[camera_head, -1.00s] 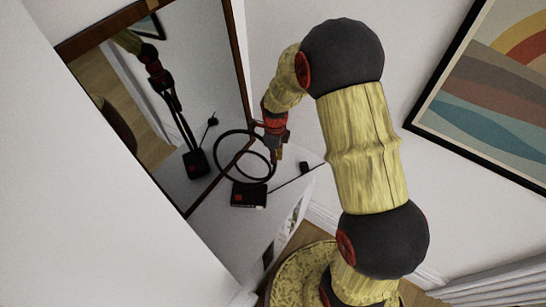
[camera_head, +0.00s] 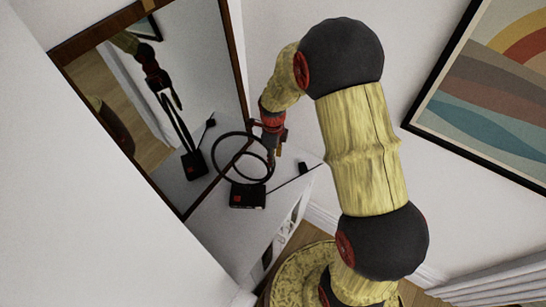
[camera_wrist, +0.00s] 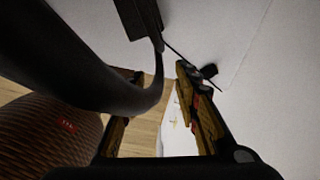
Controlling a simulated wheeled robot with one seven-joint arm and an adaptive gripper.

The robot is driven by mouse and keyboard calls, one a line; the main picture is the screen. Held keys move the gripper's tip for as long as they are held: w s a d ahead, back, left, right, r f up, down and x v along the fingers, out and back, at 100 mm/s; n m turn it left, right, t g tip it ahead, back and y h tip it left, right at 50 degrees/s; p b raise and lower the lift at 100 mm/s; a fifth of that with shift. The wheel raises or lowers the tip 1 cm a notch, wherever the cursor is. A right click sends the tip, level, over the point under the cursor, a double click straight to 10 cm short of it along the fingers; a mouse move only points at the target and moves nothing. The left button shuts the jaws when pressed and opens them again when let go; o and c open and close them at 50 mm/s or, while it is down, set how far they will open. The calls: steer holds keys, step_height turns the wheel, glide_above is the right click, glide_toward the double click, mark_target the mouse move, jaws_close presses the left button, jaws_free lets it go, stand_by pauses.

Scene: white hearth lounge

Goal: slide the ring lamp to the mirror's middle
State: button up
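The ring lamp has a black hoop and a small black base (camera_head: 248,195) with a red mark. It stands on a white surface (camera_head: 222,228) in front of the wood-framed mirror (camera_head: 208,192), near its lower right part, and reflects in the glass. My gripper (camera_head: 274,154) is at the hoop's right side. In the wrist view, the dark hoop (camera_wrist: 75,65) curves across the left, with part of it showing between my spread fingers (camera_wrist: 155,115). I cannot tell whether either finger touches it. The base (camera_wrist: 132,18) is partly cut off at the top.
A thin cord runs from the lamp base to a small black block (camera_head: 303,168) on the right. A framed striped picture (camera_head: 490,110) hangs on the right wall. A large white surface (camera_head: 80,190) fills the lower left.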

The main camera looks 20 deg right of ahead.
step_height(320, 180, up, 11)
steer(key=shift+r, duration=0.15)
stand_by(0.4)
steer(key=s+a+f+n+t+b, duration=0.1)
steer(key=s+n+t+b, duration=0.1)
steer(key=s+n+b, duration=0.9)
steer(key=s+a+f+n+t+b, duration=0.2)
steer(key=s+n+t+b, duration=0.1)
steer(key=s+n+b, duration=0.9)
steer(key=n+b, duration=0.1)
steer(key=n, duration=0.1)
steer(key=shift+f+n+t+b, duration=0.15)
steer(key=shift+n+t+b, duration=0.15)
steer(key=shift+n+b, duration=0.1)
steer(key=shift+a, duration=0.1)
